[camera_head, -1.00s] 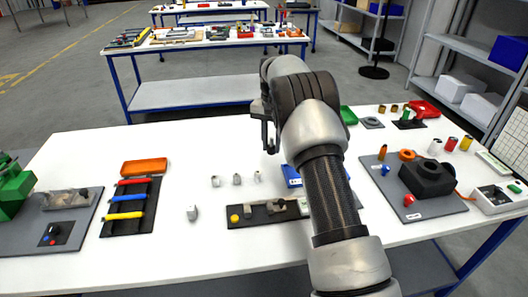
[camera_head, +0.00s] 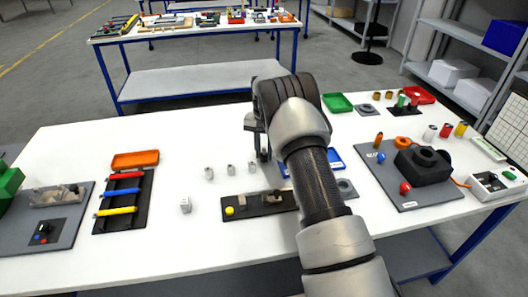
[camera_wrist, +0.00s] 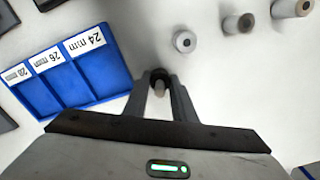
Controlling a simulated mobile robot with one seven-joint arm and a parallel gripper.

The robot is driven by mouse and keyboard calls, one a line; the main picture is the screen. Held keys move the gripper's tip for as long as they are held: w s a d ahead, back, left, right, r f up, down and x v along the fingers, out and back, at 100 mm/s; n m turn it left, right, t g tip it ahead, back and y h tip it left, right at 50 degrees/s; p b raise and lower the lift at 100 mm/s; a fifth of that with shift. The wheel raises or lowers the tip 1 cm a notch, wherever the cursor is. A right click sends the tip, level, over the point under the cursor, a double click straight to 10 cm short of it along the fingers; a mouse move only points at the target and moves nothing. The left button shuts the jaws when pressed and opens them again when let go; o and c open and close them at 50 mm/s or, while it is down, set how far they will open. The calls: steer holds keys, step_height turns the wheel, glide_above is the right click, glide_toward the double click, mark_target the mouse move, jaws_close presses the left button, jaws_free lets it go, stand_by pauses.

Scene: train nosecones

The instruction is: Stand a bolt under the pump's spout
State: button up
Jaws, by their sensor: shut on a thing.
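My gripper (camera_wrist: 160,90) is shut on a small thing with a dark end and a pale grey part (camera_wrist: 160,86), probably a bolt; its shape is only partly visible. In the head view, my gripper is mostly hidden behind my arm, over the table beside the blue tray (camera_head: 332,161). Small grey bolt-like cylinders stand in a row, a left one (camera_head: 209,172), a middle one (camera_head: 231,169) and a right one (camera_head: 252,167). They also show in the wrist view (camera_wrist: 183,41), apart from my gripper. I cannot tell for sure which device is the pump or see its spout.
The wrist view shows the blue tray's labelled compartments (camera_wrist: 66,76), empty where visible. A dark board with a yellow knob (camera_head: 229,211) lies nearer, partly behind my arm. A pale block (camera_head: 185,205) stands left of it. A black device (camera_head: 424,176) sits on the right board.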

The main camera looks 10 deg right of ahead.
steer(key=shift+r, duration=0.1)
steer(key=o, duration=1)
steer(key=shift+o, duration=0.2)
